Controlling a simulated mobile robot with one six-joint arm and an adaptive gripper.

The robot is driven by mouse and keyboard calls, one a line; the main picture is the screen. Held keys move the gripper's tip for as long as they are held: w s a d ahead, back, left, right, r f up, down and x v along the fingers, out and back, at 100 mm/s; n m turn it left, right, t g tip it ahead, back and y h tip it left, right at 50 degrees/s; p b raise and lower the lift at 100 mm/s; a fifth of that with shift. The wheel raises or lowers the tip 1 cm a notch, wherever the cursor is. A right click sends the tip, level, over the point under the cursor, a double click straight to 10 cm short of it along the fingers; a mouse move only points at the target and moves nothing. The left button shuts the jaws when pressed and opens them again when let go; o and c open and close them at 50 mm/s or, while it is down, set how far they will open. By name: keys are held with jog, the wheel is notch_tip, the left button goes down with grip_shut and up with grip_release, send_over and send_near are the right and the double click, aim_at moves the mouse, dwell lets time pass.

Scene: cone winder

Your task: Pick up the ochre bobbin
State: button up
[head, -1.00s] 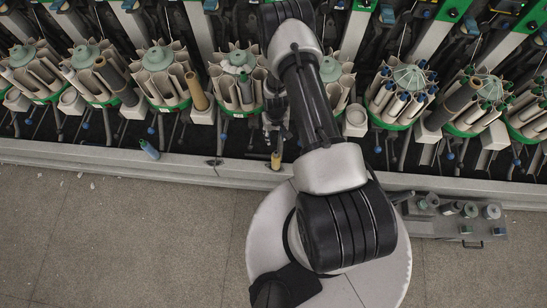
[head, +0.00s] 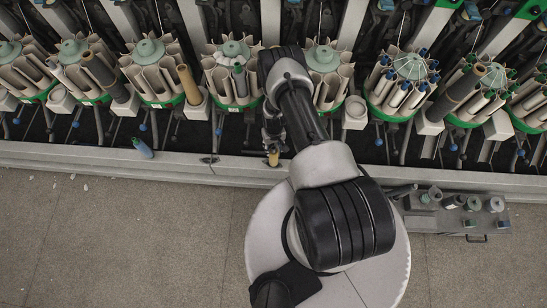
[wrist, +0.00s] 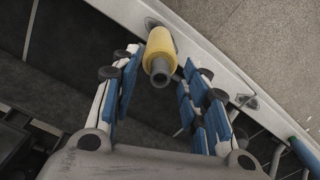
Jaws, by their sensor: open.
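The ochre bobbin (head: 273,159) is at the pale ledge along the front of the machine, just below my gripper in the head view. In the wrist view the bobbin (wrist: 159,45) is yellow, with a dark grey tube end pointing towards the camera. My gripper (wrist: 163,72) is open, its blue-padded fingers spread to either side of the bobbin's near end. The bobbin lies between and slightly beyond the fingertips, with no clear contact. In the head view my gripper (head: 272,140) is partly hidden by my arm.
A blue-green bobbin (head: 143,148) is on the ledge to the left. Round magazines (head: 232,75) of pale tubes line the machine behind. A tan tube (head: 188,85) stands among them. A grey tray (head: 455,222) with several spools lies on the floor at right.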

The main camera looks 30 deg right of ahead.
jog(key=shift+f, duration=0.85)
jog(key=shift+c, duration=0.2)
grip_shut()
